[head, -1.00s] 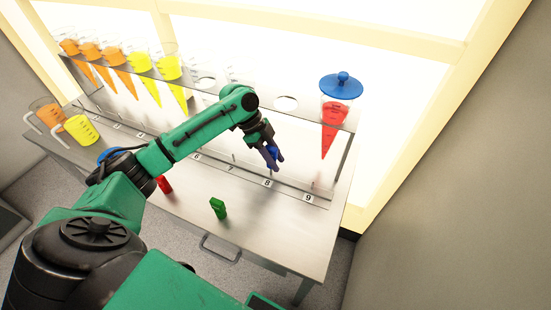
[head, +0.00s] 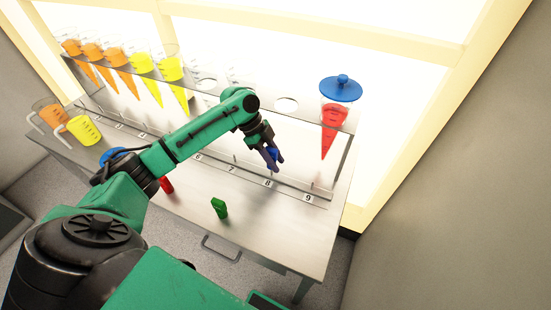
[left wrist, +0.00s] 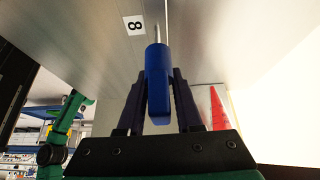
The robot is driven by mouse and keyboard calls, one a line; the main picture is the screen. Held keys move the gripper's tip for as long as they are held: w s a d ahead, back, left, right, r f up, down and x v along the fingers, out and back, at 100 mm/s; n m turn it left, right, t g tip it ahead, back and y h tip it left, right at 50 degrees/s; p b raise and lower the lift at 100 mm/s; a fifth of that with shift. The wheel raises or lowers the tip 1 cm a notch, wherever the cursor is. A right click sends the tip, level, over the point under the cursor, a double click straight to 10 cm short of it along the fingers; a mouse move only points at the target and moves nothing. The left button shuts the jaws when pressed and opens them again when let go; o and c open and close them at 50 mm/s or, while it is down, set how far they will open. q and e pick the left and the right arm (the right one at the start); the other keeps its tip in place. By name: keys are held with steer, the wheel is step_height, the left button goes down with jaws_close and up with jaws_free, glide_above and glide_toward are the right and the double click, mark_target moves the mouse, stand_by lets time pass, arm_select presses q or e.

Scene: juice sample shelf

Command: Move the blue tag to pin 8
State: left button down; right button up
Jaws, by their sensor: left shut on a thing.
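The blue tag (head: 272,154) is held in my left gripper (head: 274,164), above the pin row by the label 8 (head: 267,184). In the left wrist view the blue tag (left wrist: 158,75) sits between the two dark fingers of the gripper (left wrist: 159,88), which is shut on it. The tag's far end points at a thin pin (left wrist: 157,33) beside the label 8 (left wrist: 134,25). They line up in this view, but I cannot tell whether the pin is inside the tag or just beyond it. My right gripper is not in view.
A red tag (head: 166,185) and a green tag (head: 220,208) are on the table (head: 255,230). Behind pin 9 hangs a red-filled cone (head: 331,130) with a blue lid (head: 341,89). Orange and yellow cones hang at left; two jugs (head: 84,130) stand below.

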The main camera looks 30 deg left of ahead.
arm_select(q)
steer(key=shift+f+b, duration=0.65)
steer(key=shift+f, duration=0.55)
steer(key=shift+p, duration=0.35)
steer(key=shift+f+b, duration=0.45)
steer(key=shift+f, duration=0.35)
steer(key=c, duration=0.5)
jaws_free()
steer(key=shift+r, duration=0.1)
